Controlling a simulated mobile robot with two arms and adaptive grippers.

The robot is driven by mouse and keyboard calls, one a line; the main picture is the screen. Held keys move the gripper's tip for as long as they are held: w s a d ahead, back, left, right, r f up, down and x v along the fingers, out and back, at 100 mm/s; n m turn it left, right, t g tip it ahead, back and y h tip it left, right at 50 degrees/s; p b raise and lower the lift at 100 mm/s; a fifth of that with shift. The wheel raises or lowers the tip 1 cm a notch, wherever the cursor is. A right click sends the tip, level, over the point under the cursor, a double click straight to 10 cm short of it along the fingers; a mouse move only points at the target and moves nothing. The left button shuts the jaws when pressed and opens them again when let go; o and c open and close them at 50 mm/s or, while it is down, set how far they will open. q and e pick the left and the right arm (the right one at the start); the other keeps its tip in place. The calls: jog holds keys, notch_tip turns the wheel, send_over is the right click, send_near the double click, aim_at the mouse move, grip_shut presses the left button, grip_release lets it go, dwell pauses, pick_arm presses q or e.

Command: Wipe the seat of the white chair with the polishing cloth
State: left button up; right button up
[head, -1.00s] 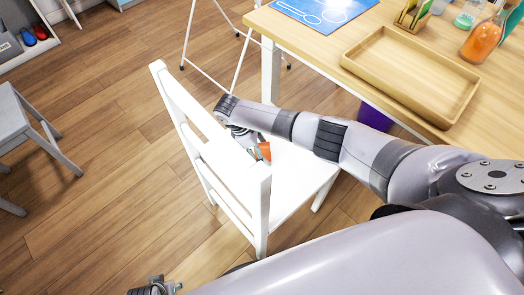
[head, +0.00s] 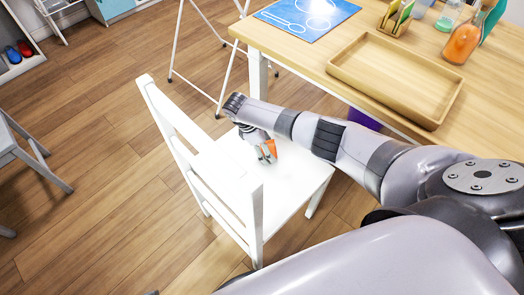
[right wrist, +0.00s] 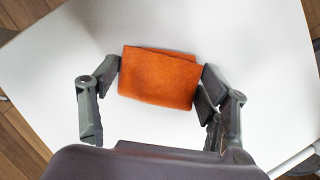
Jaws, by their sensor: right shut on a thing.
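The white chair (head: 185,135) stands left of the table, with its backrest toward the left. Its seat (head: 292,185) is bare in the part I can see. My right gripper (head: 262,152) is over the seat, pointing down. It is shut on the orange polishing cloth (right wrist: 158,78), whose folded piece lies between the two fingers in the right wrist view. The cloth also shows as a small orange patch in the head view (head: 267,151). It is at or just above the seat; I cannot tell if it touches. Only a sliver of my left gripper (head: 152,292) shows at the bottom edge.
The wooden table (head: 300,62) holds a wooden tray (head: 395,80), a blue sheet (head: 308,17) and an orange bottle (head: 462,40). A white metal frame (head: 176,45) stands behind the chair. A grey stool (head: 25,150) is at the left. The floor between stool and chair is clear.

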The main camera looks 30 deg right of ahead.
aim_at(274, 142)
jog(key=shift+w+d, duration=0.25)
jog(key=shift+d, duration=0.5)
jog(key=shift+w+d, duration=0.2)
jog(key=shift+d, duration=0.55)
jog(key=shift+w+d+r+b, duration=0.15)
jog(key=shift+d+b, duration=0.15)
jog(key=shift+d, duration=0.2)
pick_arm(q)
jog(key=shift+w+r, duration=0.2)
jog(key=shift+r, duration=0.85)
